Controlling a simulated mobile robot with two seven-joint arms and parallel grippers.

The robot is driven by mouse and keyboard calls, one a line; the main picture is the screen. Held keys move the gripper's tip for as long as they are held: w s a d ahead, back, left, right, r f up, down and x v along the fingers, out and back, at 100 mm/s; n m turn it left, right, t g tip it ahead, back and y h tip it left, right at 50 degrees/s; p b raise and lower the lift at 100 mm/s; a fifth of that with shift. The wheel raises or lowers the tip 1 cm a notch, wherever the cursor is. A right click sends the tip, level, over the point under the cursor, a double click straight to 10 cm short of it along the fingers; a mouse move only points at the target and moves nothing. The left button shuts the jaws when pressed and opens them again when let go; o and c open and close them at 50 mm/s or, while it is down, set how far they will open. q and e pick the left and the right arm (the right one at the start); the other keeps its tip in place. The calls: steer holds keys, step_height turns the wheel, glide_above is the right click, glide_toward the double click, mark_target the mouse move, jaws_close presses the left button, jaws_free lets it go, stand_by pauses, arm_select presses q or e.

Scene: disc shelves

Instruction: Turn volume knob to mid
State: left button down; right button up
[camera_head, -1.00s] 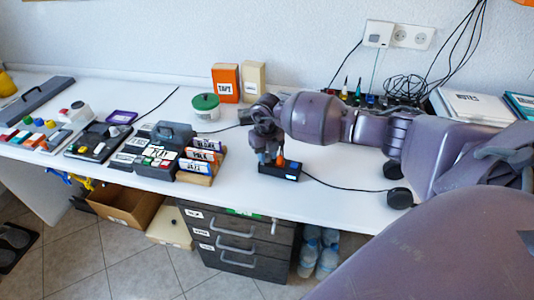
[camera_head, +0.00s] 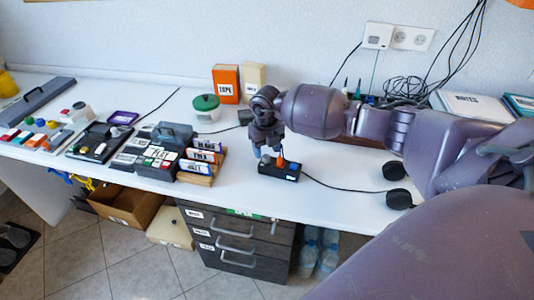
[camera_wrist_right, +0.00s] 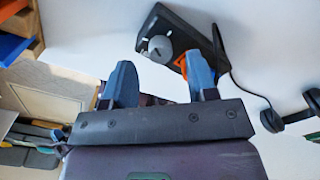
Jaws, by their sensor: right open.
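A small black box (camera_head: 291,173) with a grey volume knob (camera_head: 266,159) and an orange part (camera_head: 281,161) sits on the white desk. In the right wrist view the round grey knob (camera_wrist_right: 160,48) shows on the black box (camera_wrist_right: 183,33), with its slot or pointer visible. My right gripper (camera_head: 267,152) is just above and behind the box. In the right wrist view its two blue-grey fingers (camera_wrist_right: 163,82) are spread apart with nothing between them. The knob lies beyond the fingertips, and one finger overlaps the orange part. My left gripper is not in view.
Labelled cartridges (camera_head: 203,156) and a black device stand left of the box. A green-lidded pot (camera_head: 206,107) and an orange carton (camera_head: 226,83) stand behind. A cable (camera_head: 345,187) runs right from the box. The desk's front strip is clear.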

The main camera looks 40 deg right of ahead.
mark_target(266, 156)
arm_select(q)
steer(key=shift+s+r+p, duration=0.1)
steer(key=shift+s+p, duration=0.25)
steer(key=shift+p, duration=0.15)
arm_select(e)
step_height(266, 156, up, 8)
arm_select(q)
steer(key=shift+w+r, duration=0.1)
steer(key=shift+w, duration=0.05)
